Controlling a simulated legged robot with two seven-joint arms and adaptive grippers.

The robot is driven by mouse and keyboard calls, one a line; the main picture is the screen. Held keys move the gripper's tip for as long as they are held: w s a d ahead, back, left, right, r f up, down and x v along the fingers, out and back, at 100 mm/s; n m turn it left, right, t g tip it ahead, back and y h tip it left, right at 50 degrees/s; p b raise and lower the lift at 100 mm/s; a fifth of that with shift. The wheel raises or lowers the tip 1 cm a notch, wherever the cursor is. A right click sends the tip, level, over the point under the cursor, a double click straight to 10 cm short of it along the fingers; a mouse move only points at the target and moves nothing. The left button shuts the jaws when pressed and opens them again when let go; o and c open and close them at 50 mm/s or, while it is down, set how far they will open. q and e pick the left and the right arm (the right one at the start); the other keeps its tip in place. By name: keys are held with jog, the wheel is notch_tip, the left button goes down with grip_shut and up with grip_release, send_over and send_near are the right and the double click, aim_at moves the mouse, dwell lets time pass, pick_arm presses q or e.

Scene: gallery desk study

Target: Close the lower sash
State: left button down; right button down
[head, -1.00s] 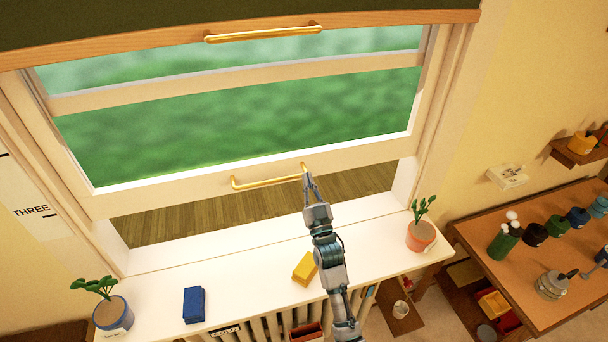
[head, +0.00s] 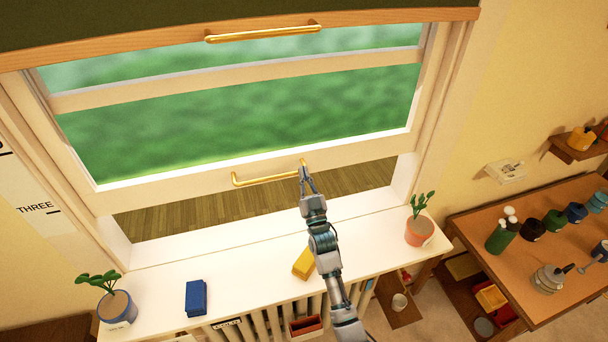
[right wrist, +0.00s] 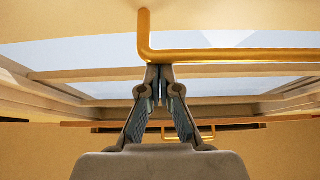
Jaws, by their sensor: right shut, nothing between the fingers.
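The lower sash (head: 160,195) is a cream frame standing raised, with an open gap between its bottom rail and the white sill (head: 190,258). A brass handle (head: 262,180) runs along its bottom rail. My right gripper (head: 303,172) is at the right end of this handle, shut with nothing between its fingers. In the right wrist view the fingertips (right wrist: 160,68) meet just below the brass bar (right wrist: 230,55), close to its bent end. I cannot tell whether they touch it. My left gripper is not in view.
On the sill are a blue-potted plant (head: 117,308), a blue block (head: 196,298), a yellow block (head: 304,264) near my right arm, and a terracotta-potted plant (head: 419,232). A second brass handle (head: 262,33) is on the wooden rail above. A desk (head: 550,240) stands at right.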

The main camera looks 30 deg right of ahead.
notch_tip(320, 180, down, 13)
jog(key=b, duration=0.7)
jog(key=shift+f+b, duration=0.2)
jog(key=shift+b, duration=0.1)
